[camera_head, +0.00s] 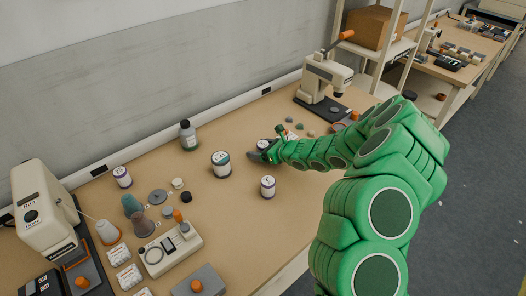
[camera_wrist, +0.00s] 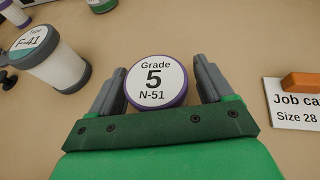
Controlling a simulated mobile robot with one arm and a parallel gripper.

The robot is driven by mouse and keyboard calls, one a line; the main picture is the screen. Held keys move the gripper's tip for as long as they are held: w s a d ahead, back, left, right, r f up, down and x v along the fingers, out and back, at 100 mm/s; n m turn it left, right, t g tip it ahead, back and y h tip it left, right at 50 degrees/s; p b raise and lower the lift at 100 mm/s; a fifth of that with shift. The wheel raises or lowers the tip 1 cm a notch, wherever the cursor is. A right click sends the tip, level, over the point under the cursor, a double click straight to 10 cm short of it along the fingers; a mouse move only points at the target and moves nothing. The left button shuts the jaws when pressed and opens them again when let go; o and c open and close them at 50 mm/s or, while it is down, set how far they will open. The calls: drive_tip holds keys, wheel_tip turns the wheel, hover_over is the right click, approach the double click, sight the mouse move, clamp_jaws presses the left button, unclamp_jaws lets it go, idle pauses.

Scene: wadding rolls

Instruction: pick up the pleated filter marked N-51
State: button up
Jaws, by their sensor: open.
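The pleated filter marked N-51 (camera_wrist: 154,80) shows in the wrist view as a round white top with a purple rim, reading "Grade 5 N-51". It lies between the two grey fingers of my gripper (camera_wrist: 158,72), which are open on either side of it. The lower part of the filter is hidden. In the head view my gripper (camera_head: 257,154) is low over the middle of the table, and a small white top (camera_head: 262,143) shows partly behind it.
A job card (camera_wrist: 297,115) with an orange block lies to the right. In the head view, jars (camera_head: 221,164) and (camera_head: 268,187) stand nearby, and a press (camera_head: 325,80) stands behind.

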sight(260, 143)
drive_tip(key=shift+c, duration=0.3)
drive_tip(key=c, duration=1)
drive_tip(key=shift+r, duration=0.15)
drive_tip(key=shift+r, duration=0.25)
wheel_tip(260, 143, up, 3)
drive_tip(key=shift+s, duration=0.15)
drive_tip(key=s+d+r, duration=0.1)
drive_tip(key=s+r, duration=0.2)
drive_tip(key=s, duration=0.1)
drive_tip(key=s+d+r, duration=0.1)
drive_tip(key=s+r, duration=0.2)
drive_tip(key=s, duration=0.1)
drive_tip(key=s+d+r, duration=0.2)
drive_tip(key=s+r, duration=0.1)
drive_tip(key=s, duration=0.2)
drive_tip(key=shift+r, duration=0.15)
